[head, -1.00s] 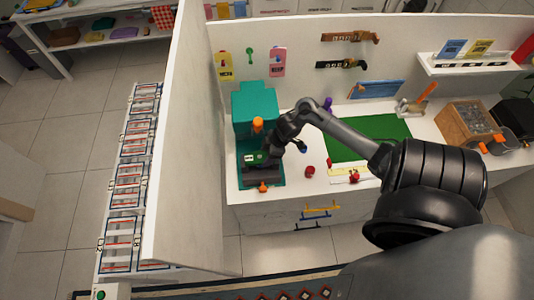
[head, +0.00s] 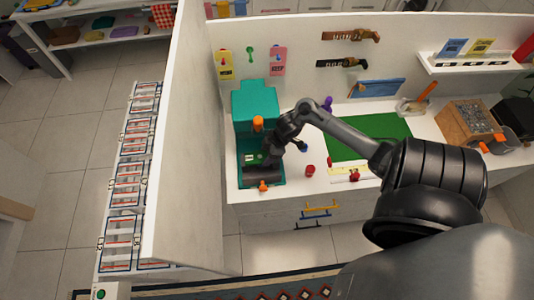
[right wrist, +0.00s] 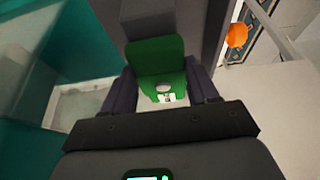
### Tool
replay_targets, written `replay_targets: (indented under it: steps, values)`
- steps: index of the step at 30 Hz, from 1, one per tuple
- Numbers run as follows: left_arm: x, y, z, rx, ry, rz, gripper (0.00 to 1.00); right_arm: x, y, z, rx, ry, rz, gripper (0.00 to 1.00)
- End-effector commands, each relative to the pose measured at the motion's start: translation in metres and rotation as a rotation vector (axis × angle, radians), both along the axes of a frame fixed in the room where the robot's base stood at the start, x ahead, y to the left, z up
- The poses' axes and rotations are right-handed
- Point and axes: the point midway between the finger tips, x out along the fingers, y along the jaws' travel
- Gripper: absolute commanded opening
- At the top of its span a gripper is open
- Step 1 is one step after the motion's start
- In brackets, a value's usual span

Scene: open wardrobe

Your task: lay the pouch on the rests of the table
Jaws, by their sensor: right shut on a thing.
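The green pouch (right wrist: 155,58) is between the fingers of my right gripper (right wrist: 163,72) in the right wrist view. It has a pale lower part with a roundish mark. The right gripper is shut on it. In the head view my right gripper (head: 264,160) is low over the base of a teal machine (head: 255,98), and its hand mostly hides the pouch. A dark grey slab (right wrist: 172,20) lies beyond the pouch in the right wrist view. I cannot make out the rests or whether the pouch touches anything. My left gripper is out of view.
A red cylinder (head: 310,170) and a green mat (head: 368,138) are to the right on the white bench.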

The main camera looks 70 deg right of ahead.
Motion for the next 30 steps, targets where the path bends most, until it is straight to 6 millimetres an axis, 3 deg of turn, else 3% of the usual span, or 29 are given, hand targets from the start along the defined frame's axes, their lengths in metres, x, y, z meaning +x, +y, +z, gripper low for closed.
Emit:
replay_targets:
  steps: [5, 6, 11, 17, 20, 30]
  values:
    - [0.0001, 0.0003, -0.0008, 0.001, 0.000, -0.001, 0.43, -0.0002, 0.0000, -0.0025, 0.000, 0.000, 0.000, 0.29]
    - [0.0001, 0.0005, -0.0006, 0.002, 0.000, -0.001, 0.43, -0.0001, -0.0001, -0.0020, 0.000, 0.000, 0.000, 0.65]
    - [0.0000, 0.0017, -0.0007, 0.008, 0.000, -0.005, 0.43, -0.0001, -0.0001, -0.0020, 0.000, 0.000, 0.000, 0.88]
    - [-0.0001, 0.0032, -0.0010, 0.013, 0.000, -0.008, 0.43, 0.0000, -0.0001, -0.0019, 0.000, 0.000, 0.000, 0.88]
    - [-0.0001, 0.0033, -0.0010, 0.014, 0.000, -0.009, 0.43, -0.0001, -0.0001, -0.0020, 0.000, 0.000, -0.001, 1.00]
    - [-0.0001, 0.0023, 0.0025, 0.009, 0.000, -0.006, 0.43, 0.0000, -0.0001, 0.0012, 0.000, 0.000, 0.000, 1.00]
